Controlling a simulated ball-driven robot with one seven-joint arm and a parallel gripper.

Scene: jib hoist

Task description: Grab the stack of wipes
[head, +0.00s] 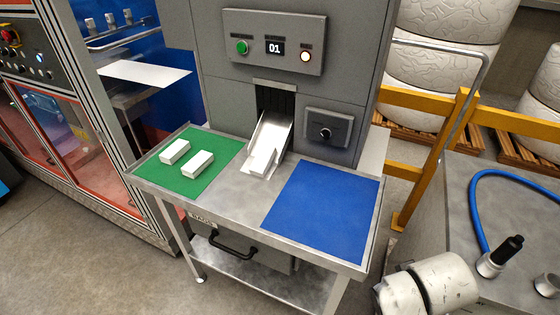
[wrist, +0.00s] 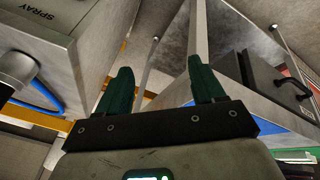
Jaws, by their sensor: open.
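A white block-shaped stack of wipes (head: 263,161) lies at the foot of the metal chute (head: 283,136) on the machine's front. Two similar white stacks (head: 175,152) and (head: 198,163) lie on the green mat (head: 215,151) to its left. My gripper (wrist: 162,86) shows in the wrist view with its two dark green fingers apart and nothing between them. It is not visible in the head view and is away from the stacks, near the table's underside and legs.
The blue mat (head: 325,207) on the table's right is bare. A drawer with a black handle (head: 232,246) hangs under the table. A grey bench (head: 510,200) with a blue hose (head: 476,215) stands at right. Yellow rails (head: 462,110) stand behind.

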